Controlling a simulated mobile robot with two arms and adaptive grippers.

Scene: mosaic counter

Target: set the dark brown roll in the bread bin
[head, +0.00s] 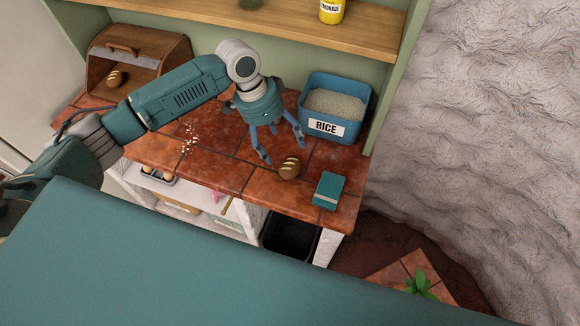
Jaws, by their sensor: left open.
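A brown roll (289,168) with pale score marks lies on the red tiled counter (222,172), near its front right part. The wooden bread bin (140,42) stands at the back left of the counter, with its front open. Another brown roll (115,78) is at the bin's opening. My left gripper (284,152) points down with its fingers spread, empty. Its fingertips are just behind and beside the roll on the counter, and I see no finger around it. My right gripper is not in view.
A blue tub of rice (346,127) stands behind and right of the roll. A teal box (328,190) lies to its right, near the counter's edge. Crumbs (188,140) are scattered mid-counter. A shelf (290,30) runs above, with a yellow lemonade container (332,10).

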